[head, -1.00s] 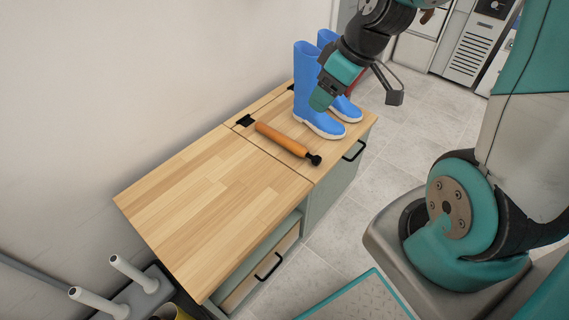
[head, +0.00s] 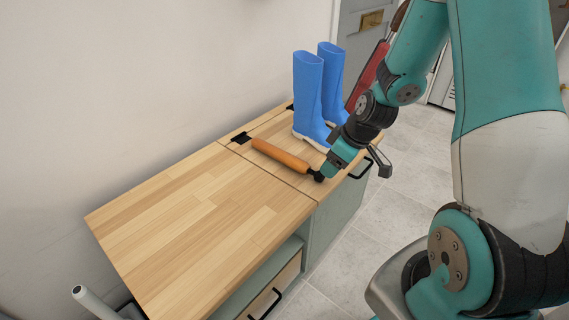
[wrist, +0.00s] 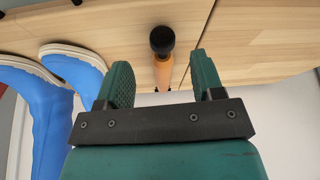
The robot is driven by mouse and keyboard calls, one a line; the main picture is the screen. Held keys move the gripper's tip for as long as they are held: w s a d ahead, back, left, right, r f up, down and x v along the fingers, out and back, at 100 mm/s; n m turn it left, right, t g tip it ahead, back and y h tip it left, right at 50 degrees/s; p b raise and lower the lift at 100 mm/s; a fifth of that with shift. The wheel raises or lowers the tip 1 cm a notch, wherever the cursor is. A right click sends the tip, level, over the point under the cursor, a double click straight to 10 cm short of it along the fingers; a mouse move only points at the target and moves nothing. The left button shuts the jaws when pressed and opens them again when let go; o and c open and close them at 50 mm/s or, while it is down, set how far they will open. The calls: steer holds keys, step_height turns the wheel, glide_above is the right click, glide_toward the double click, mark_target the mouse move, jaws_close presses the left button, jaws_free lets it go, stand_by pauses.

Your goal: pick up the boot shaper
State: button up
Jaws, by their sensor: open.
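The boot shaper (head: 280,154) is an orange cylinder with a black knob at its near end. It lies on the wooden cabinet top, in front of the blue boots. My gripper (head: 327,172) is low over the front edge of the top, close to the knob end. In the wrist view my gripper (wrist: 160,85) is open, its two green fingers apart. The black knob of the boot shaper (wrist: 162,42) shows between and beyond the fingertips, with the orange body partly hidden behind it. I cannot tell whether a finger touches it.
Two blue boots (head: 309,95) stand upright at the back right of the wooden top (head: 200,215), close to my arm; they show at left in the wrist view (wrist: 50,110). A wall runs behind. The left part of the top is clear.

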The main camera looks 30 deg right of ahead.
steer(key=b+x, duration=0.3)
steer(key=x, duration=0.3)
steer(key=shift+w+a, duration=0.15)
steer(key=shift+a, duration=0.05)
steer(key=shift+r, duration=0.1)
steer(key=c, duration=1)
steer(key=shift+r, duration=0.1)
